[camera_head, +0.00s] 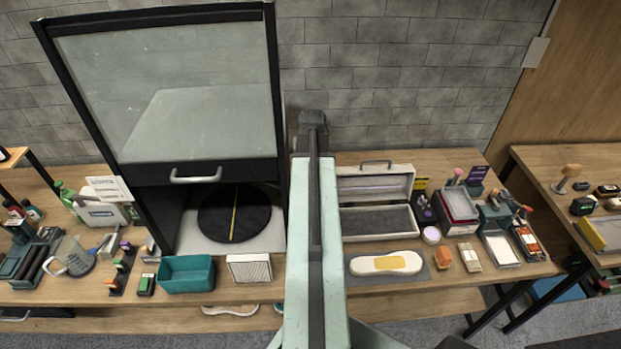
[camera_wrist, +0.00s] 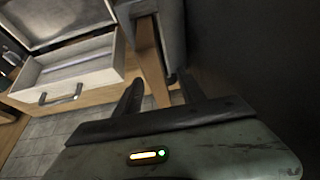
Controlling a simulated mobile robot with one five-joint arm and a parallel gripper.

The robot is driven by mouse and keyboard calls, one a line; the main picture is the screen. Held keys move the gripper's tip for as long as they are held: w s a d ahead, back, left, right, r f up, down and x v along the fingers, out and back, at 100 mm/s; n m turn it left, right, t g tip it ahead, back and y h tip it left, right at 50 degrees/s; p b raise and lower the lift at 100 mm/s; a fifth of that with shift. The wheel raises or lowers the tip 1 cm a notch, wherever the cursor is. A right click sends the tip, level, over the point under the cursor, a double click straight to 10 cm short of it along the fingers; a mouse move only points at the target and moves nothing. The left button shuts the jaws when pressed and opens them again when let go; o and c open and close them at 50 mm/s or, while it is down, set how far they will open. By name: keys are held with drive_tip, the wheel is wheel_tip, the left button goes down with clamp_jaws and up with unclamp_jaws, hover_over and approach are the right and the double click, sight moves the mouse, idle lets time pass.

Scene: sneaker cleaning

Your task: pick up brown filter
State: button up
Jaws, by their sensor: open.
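A pleated filter block (camera_head: 249,268) with pale slats and a brownish edge stands at the front edge of the table, left of my arm in the head view. It is the only filter-like thing I can make out; its colour reads more cream than brown. My gripper (camera_wrist: 160,77) shows in the wrist view with its two dark fingers apart and nothing between them. The filter is not seen in the wrist view. My arm runs up the middle of the head view, and the fingers cannot be made out there.
A teal bin (camera_head: 187,274) stands just left of the filter. Behind it is a black-framed cabinet (camera_head: 280,100) with a raised glass door. Right of my arm are an open case (camera_head: 376,223) and a white sole-shaped piece (camera_head: 386,263). A pale drawer-like box (camera_wrist: 75,72) shows in the wrist view.

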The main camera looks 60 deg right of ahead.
drive_tip(key=shift+s+b+x, duration=0.15)
drive_tip(key=shift+b+x, duration=0.85)
drive_tip(key=shift+x, duration=0.2)
drive_tip(key=shift+s+b+x, duration=0.15)
drive_tip(key=shift+b+x, duration=0.8)
drive_tip(key=shift+x, duration=0.2)
drive_tip(key=shift+a+f, duration=0.15)
drive_tip(key=shift+f, duration=0.25)
drive_tip(key=shift+c, duration=0.4)
clamp_jaws()
